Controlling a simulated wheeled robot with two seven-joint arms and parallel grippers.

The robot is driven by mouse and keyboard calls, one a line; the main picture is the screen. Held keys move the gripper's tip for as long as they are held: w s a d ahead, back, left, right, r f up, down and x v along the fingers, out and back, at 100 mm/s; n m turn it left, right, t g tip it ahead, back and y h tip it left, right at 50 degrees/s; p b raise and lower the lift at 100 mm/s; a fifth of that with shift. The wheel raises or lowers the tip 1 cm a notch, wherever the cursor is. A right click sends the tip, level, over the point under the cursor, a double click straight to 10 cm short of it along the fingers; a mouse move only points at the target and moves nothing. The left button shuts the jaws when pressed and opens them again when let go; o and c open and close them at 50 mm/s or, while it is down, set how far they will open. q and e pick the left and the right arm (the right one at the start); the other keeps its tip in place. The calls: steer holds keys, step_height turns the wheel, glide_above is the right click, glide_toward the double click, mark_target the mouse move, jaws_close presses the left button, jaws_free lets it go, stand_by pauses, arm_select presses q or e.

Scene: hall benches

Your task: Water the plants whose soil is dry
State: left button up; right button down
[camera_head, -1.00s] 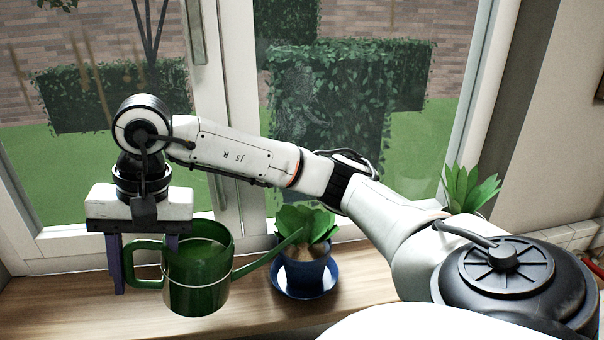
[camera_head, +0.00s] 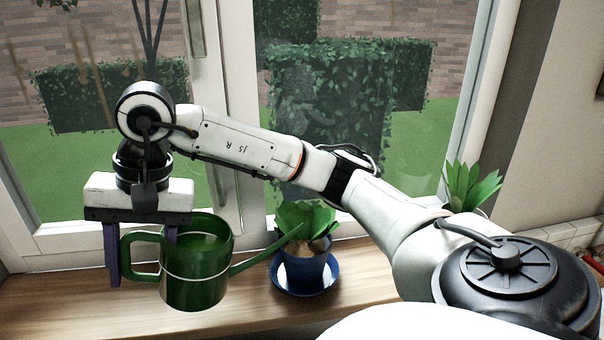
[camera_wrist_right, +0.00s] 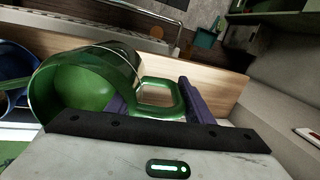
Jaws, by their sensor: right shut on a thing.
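My right gripper (camera_head: 141,262) is shut on the handle of the green watering can (camera_head: 195,278), which hangs nearly upright in front of the window. The can also shows in the right wrist view (camera_wrist_right: 92,84), with its handle between the purple fingers (camera_wrist_right: 160,108). Its spout points right, and its tip overlaps the leaves of a plant (camera_head: 304,222) in a blue pot (camera_head: 305,268). Brown soil shows in that pot, but I cannot tell if it is dry. No water stream shows. Another plant (camera_head: 470,188) stands at the right, its pot hidden by my arm. My left gripper is out of view.
The blue pot stands on a blue saucer (camera_head: 300,290) on the wooden sill (camera_head: 70,310). The window frame (camera_head: 225,180) is close behind my arm. The sill's left part looks clear. A red object (camera_head: 596,268) shows at the right edge.

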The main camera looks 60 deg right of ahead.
steer(key=shift+r+t+y+b, duration=0.4)
steer(key=shift+r+b, duration=0.7)
steer(key=shift+r, duration=0.05)
stand_by(3.2)
step_height(320, 180, down, 4)
steer(key=shift+r+g+h, duration=0.15)
steer(key=shift+g+h, duration=0.45)
steer(key=shift+h, duration=0.1)
steer(key=shift+s+d+f+g+h, duration=0.15)
steer(key=shift+f+g+h, duration=0.15)
steer(key=shift+f, duration=0.6)
steer(key=shift+d+f+g+h, duration=0.1)
steer(key=shift+f+g+h, duration=0.15)
steer(key=shift+f, duration=0.6)
steer(key=shift+r, duration=0.1)
steer(key=shift+r+p, duration=1.4)
steer(key=shift+r, duration=1.05)
steer(key=shift+s+f, duration=0.1)
steer(key=shift+s, duration=0.05)
